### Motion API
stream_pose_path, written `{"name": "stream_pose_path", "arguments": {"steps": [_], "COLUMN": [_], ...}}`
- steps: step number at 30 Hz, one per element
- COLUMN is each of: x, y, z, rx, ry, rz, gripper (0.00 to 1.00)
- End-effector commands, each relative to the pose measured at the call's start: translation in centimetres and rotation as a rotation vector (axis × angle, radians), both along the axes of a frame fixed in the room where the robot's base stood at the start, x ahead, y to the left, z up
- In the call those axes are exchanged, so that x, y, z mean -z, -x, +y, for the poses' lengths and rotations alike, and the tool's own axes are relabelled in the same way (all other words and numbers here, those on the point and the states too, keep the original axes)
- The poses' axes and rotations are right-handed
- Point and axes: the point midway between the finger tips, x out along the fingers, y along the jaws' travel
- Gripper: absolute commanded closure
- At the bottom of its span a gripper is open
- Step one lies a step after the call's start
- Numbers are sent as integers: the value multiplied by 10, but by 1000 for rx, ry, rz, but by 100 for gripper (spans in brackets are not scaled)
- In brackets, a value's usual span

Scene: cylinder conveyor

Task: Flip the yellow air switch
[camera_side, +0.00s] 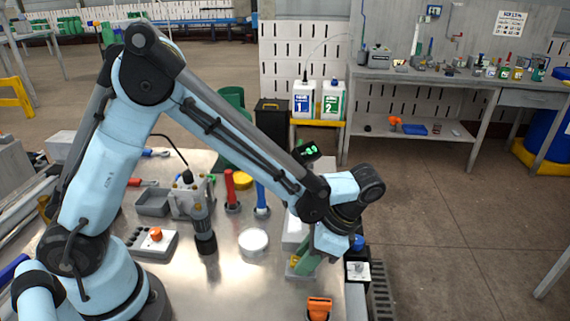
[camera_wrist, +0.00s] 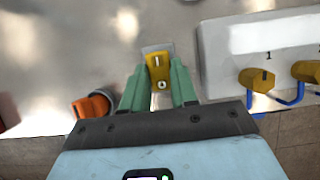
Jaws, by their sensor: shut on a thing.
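The yellow air switch (camera_wrist: 160,72) has I and 0 marks on its top and sits on a small grey base (camera_wrist: 155,48). My gripper (camera_wrist: 158,66) has its green fingers on either side of the switch and is shut on it. In the side view my gripper (camera_side: 303,264) points down at the front right edge of the metal table. There the switch itself is mostly hidden by the fingers.
A white box (camera_wrist: 228,50) with yellow valves (camera_wrist: 257,80) and blue hoses stands to the right in the wrist view. An orange knob (camera_wrist: 92,106) is to the left. A white round dish (camera_side: 253,241) lies on the metal table (camera_side: 225,285).

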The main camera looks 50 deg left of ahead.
Motion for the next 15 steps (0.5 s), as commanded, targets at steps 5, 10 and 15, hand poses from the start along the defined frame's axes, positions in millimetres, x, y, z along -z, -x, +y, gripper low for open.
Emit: {"name": "stream_pose_path", "arguments": {"steps": [5, 10, 15], "x": [0, 0, -1], "y": [0, 0, 0], "z": [0, 0, 0], "rx": [0, 0, 0], "ry": [0, 1, 1], "rz": [-1, -1, -1], "gripper": [51, 47, 47]}}
